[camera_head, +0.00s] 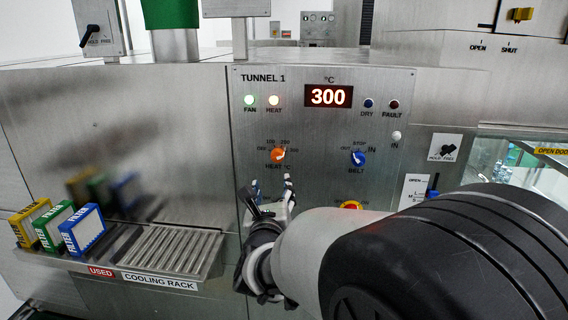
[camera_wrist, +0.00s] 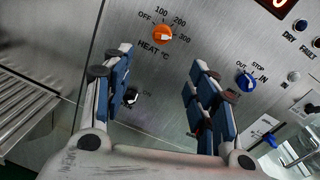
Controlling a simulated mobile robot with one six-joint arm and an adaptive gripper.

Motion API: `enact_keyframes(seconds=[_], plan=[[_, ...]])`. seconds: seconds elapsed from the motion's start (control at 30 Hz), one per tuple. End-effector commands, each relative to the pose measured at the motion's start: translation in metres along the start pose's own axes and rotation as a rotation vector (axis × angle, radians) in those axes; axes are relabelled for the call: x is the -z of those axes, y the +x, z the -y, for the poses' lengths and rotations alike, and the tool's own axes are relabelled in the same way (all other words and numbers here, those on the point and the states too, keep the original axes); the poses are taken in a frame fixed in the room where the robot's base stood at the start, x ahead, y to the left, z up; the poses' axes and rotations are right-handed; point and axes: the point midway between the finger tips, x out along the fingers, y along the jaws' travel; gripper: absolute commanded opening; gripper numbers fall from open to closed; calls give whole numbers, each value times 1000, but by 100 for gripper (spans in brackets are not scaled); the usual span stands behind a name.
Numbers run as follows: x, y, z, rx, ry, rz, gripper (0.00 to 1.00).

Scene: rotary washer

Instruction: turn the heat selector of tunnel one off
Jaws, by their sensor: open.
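The heat selector of tunnel one is an orange knob (camera_head: 278,155) on the steel TUNNEL 1 panel, under the HEAT lamp. It also shows in the wrist view at top centre, an orange knob (camera_wrist: 162,33) ringed by OFF, 100, 200 and 300. Its pale pointer seems to face right, towards the 300 side. The red display (camera_head: 328,96) reads 300, and the HEAT lamp (camera_head: 274,100) glows. My gripper (camera_head: 270,188) is open and empty, just below the knob and apart from it. In the wrist view my gripper (camera_wrist: 160,62) has its blue-padded fingers spread wide below the knob.
A black knob (camera_wrist: 132,95) sits lower on the panel, seen between my fingers. The blue belt knob (camera_head: 357,158) is to the right, with a red-and-yellow button (camera_head: 350,205) below it. A cooling rack (camera_head: 168,250) and several small boxes (camera_head: 84,229) stand at left.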

Motion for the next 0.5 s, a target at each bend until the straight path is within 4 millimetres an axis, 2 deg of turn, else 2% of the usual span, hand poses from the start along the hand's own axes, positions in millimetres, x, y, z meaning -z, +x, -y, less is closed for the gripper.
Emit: enact_keyframes(seconds=[0.23, 0.5], plan=[[0, 19, -1, 18, 45, 15, 53], [0, 75, 0, 17, 44, 15, 53]])
